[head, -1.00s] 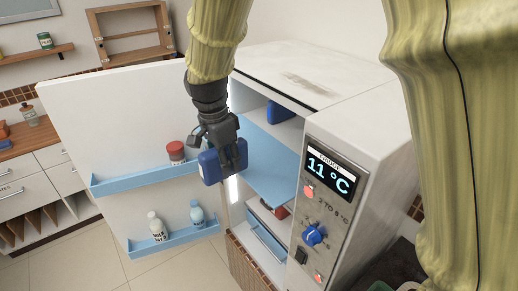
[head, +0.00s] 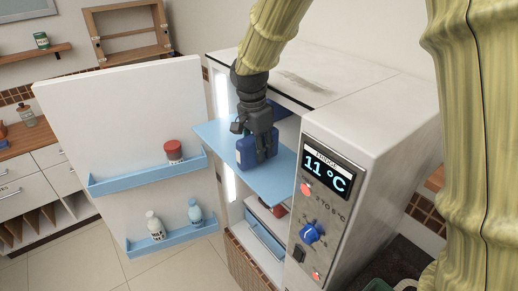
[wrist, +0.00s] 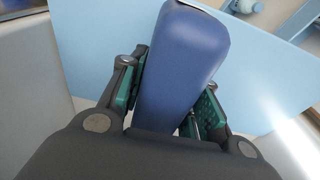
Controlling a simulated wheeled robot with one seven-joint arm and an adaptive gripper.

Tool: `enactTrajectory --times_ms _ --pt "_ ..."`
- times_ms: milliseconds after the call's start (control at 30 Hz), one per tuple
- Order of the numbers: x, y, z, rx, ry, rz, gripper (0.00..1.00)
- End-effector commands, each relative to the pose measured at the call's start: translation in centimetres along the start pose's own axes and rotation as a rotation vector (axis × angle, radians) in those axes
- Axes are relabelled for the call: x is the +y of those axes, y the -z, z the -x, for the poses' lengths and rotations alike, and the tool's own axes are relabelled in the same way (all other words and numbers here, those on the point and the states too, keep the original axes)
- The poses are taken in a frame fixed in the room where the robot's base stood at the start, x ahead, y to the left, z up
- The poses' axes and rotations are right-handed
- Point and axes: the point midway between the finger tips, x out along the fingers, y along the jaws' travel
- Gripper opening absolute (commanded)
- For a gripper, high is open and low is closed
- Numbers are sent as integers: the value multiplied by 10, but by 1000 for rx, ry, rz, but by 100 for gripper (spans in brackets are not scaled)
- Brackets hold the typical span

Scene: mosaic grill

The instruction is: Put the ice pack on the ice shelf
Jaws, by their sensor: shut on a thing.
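The blue ice pack (head: 246,153) is held in my gripper (head: 264,155) at the front of the open fridge, over the light blue shelf (head: 272,186). In the wrist view the ice pack (wrist: 185,65) sits between the green-padded fingers of my gripper (wrist: 168,105), with the light blue shelf (wrist: 100,40) beyond it. I cannot tell whether the pack touches the shelf. Another dark blue item (head: 284,110) shows partly inside the fridge behind my gripper. Which shelf is the ice shelf is not marked in view.
The fridge door (head: 120,110) stands open at left, its blue racks holding a red-lidded jar (head: 174,151) and two bottles. The control panel (head: 325,200) at right reads 11 °C. Below the shelf is a compartment with a red item (head: 279,210) and a blue drawer (head: 263,235).

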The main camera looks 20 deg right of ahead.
Motion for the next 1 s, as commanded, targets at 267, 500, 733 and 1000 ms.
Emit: enactTrajectory --times_ms 267,500,733,1000 --pt "-1 0 -2 1 3 0 0" --pt "-1 -1 -7 1 3 0 0" --pt "-1 -2 -11 1 2 0 39" --pt "-1 -2 -11 1 2 0 53"
